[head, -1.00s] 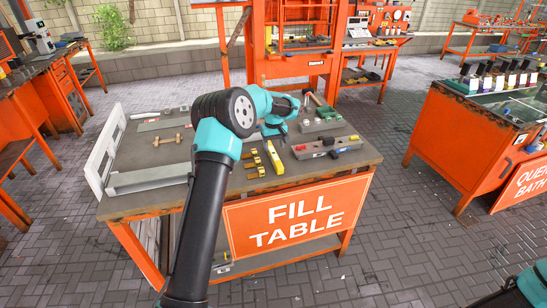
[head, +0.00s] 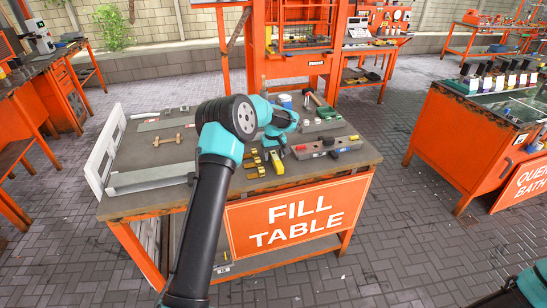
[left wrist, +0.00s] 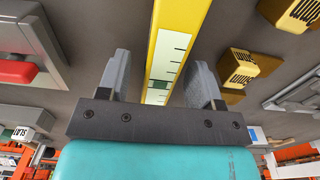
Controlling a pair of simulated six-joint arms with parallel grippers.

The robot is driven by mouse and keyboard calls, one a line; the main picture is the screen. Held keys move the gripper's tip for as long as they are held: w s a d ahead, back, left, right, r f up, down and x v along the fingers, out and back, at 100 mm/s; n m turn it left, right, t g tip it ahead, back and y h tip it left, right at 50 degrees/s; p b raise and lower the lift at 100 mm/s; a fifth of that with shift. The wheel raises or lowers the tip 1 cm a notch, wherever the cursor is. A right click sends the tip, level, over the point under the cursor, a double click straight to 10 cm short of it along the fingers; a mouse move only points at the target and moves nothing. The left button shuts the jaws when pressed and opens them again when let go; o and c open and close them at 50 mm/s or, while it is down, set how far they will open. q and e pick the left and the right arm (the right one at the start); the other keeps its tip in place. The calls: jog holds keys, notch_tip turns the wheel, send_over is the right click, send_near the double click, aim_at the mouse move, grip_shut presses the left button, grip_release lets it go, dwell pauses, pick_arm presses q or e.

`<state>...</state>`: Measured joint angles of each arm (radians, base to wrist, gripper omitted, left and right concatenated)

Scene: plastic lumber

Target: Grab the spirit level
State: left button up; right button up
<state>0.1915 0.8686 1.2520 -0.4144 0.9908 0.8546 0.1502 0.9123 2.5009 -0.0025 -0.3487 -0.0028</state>
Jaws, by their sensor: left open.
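The yellow spirit level (head: 277,164) lies on the fill table (head: 235,183) near its front edge, partly hidden by my left gripper (head: 281,147). In the left wrist view the level (left wrist: 182,15) has a pale scale strip and a green vial. My left gripper shows there too (left wrist: 160,72), with its two grey fingers apart, one on each side of the level. A gap shows between each finger and the level, and I cannot tell how far above the table the fingertips are. My right gripper is not in view.
Brass blocks (head: 254,163) lie close to the left of the level. A grey bar with red and black parts (head: 327,147) lies to its right. A metal angle (head: 150,177) and a small wooden piece (head: 167,140) are farther left. A hammer (head: 318,98) lies at the back.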

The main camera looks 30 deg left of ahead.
aim_at(274, 154)
pick_arm(q)
jog(key=c, duration=1.1)
jog(key=shift+r, duration=0.1)
jog(key=shift+r, duration=0.45)
jog(key=shift+s+d+r, duration=0.15)
jog(key=shift+s+r, duration=0.05)
jog(key=shift+r, duration=0.45)
jog(key=shift+s+d+r, duration=0.1)
jog(key=shift+s+r, duration=0.05)
jog(key=shift+r, duration=0.5)
jog(key=s+d, duration=0.2)
jog(key=s, duration=0.2)
jog(key=s+d+r, duration=0.1)
jog(key=s+d, duration=0.2)
jog(key=s, duration=0.1)
jog(key=s+d, duration=0.3)
jog(key=s, duration=0.2)
jog(key=shift+r, duration=0.15)
jog(key=shift+a, duration=0.1)
